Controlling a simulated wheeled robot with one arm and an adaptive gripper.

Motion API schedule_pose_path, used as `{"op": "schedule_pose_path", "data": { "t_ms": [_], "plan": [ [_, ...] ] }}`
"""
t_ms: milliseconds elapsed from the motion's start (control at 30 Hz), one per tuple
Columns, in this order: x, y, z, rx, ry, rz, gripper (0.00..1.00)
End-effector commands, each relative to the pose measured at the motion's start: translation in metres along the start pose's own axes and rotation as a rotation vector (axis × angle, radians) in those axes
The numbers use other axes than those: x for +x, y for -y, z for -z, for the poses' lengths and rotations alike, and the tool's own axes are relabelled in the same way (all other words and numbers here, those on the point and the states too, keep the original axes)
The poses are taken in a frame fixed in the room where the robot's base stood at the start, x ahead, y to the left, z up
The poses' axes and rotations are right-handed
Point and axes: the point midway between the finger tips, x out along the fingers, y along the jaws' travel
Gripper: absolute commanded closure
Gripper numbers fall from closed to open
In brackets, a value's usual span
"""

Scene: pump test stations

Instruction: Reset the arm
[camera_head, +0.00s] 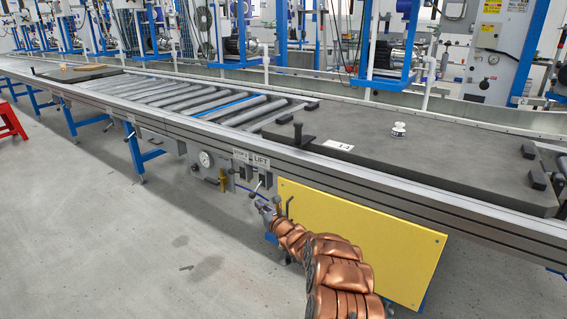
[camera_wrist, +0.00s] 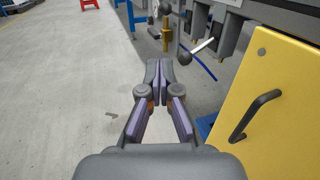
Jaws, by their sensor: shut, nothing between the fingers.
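My gripper (camera_wrist: 158,72) is shut and empty in the wrist view, its fingertips together. It points toward the side of the conveyor bench, left of the yellow panel (camera_wrist: 272,85). A lever with a dark ball knob (camera_wrist: 184,57) and a brass valve (camera_wrist: 166,38) are just beyond the fingertips; I cannot tell whether the fingers touch the lever. In the head view my copper-coloured arm reaches from the bottom up to the bench front, with the gripper (camera_head: 258,200) below the STOP and LIFT labels (camera_head: 252,159).
The roller conveyor (camera_head: 190,98) runs across the view, with a dark plate (camera_head: 390,150) bearing a small white weight (camera_head: 398,131). The yellow panel (camera_head: 365,240) with a black handle (camera_wrist: 255,113) is close on the right. A red stool (camera_head: 10,122) stands far left. The grey floor (camera_head: 120,240) is clear.

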Motion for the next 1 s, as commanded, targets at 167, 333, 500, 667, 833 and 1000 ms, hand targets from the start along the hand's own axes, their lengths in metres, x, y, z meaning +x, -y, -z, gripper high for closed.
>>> {"op": "schedule_pose_path", "data": {
  "t_ms": [167, 333, 500, 667, 833, 1000],
  "plan": [
    [-0.003, -0.041, -0.091, -0.069, 0.036, -0.135, 1.0],
    [-0.017, -0.085, -0.167, -0.161, 0.072, -0.279, 1.0],
    [-0.042, -0.126, -0.238, -0.269, 0.107, -0.42, 1.0],
    [-0.075, -0.162, -0.299, -0.387, 0.139, -0.55, 1.0],
    [-0.119, -0.197, -0.356, -0.523, 0.171, -0.687, 1.0],
    [-0.171, -0.227, -0.4, -0.668, 0.188, -0.824, 1.0]
  ]
}}
